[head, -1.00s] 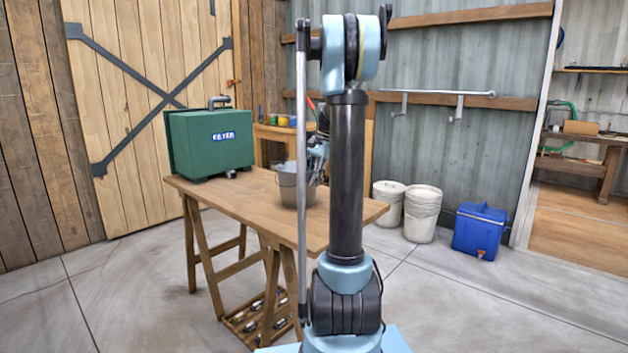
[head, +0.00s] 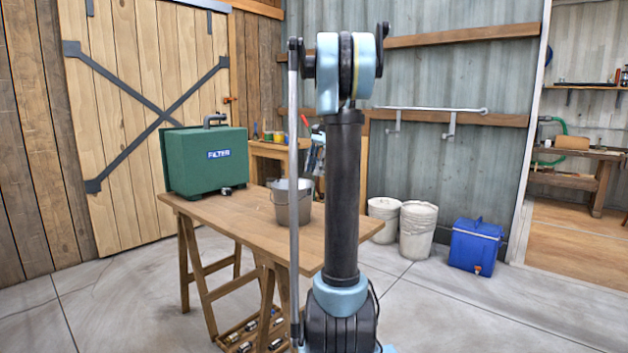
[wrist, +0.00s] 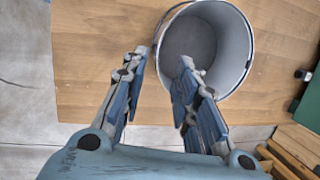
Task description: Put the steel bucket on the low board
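The steel bucket (head: 292,207) stands upright on the wooden table, its handle at the rim. In the wrist view I look into the open, empty-looking bucket (wrist: 234,45). My gripper (wrist: 164,57) is open, with one fingertip outside the near bucket wall and the other overlapping its mouth. I cannot tell whether the fingers are above the rim or below it. In the head view my gripper (head: 316,158) is partly hidden by my arm, just above and right of the bucket. A low slatted board (head: 236,345) with several small items lies under the table; I cannot tell whether it is the task's low board.
The table (head: 235,222) also bears a green case (head: 205,165) at its far left. White buckets (head: 417,232) and a blue cooler (head: 475,246) stand on the floor to the right. A wooden bench (head: 268,150) is behind. The floor at right front is open.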

